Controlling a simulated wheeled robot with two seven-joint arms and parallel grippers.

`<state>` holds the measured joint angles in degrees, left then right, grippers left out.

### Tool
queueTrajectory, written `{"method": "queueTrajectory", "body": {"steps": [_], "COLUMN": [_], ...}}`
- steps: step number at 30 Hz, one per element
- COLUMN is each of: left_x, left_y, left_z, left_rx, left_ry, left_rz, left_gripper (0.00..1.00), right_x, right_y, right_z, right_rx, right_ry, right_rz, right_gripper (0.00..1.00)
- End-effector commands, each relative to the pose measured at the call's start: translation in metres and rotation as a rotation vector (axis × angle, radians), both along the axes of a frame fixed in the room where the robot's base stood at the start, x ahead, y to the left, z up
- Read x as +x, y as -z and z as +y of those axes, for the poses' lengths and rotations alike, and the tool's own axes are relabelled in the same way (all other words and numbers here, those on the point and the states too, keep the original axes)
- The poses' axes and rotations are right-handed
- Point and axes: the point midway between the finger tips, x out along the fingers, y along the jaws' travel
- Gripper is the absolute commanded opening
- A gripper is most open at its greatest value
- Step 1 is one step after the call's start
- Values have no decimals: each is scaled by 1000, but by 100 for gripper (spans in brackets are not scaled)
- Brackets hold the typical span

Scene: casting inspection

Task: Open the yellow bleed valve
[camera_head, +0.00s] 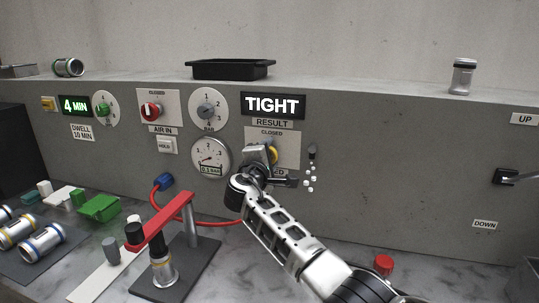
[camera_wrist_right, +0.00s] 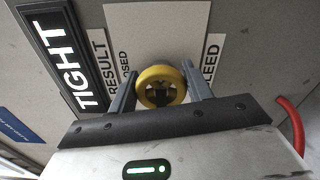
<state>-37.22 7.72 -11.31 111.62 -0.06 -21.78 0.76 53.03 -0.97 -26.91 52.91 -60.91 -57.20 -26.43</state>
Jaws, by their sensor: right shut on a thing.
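The yellow bleed valve (camera_head: 273,154) is a round knob on a light plate on the grey panel, with "CLOSED" above it; most of it is hidden behind my right gripper in the head view. In the right wrist view the yellow knob (camera_wrist_right: 160,85) sits between the two grey fingers of my right gripper (camera_wrist_right: 159,72), which is shut on it. The right gripper also shows in the head view (camera_head: 262,160) against the panel. The lower label is partly covered by the gripper. My left gripper is not in view.
A lit "TIGHT" display (camera_head: 272,104) is above the valve. A red air-in knob (camera_head: 151,110) and a pressure gauge (camera_head: 210,158) are to its left. A red clamp lever (camera_head: 160,222) stands over a can on the bench. A black tray (camera_head: 230,69) lies on the ledge.

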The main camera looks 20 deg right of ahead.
Motion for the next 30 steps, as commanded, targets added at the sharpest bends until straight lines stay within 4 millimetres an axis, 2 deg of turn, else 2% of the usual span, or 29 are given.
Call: {"method": "queueTrajectory", "body": {"steps": [5,6,8,9,20,26,30], "left_x": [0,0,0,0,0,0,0], "left_y": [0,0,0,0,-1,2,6], "left_z": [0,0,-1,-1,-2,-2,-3], "left_rx": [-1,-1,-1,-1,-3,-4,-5], "left_ry": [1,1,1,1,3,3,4], "left_rz": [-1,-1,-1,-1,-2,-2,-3], "left_gripper": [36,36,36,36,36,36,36], "right_x": [0,0,0,0,-4,-28,-56], "right_y": [2,2,2,2,1,3,4], "right_z": [0,0,0,0,3,20,39], "right_rx": [-5,-5,-5,-5,-2,0,0], "right_ry": [1,1,1,1,0,-4,-4], "right_rz": [5,5,5,4,0,1,1], "right_gripper": [27,53,69,72,72,72,72]}}
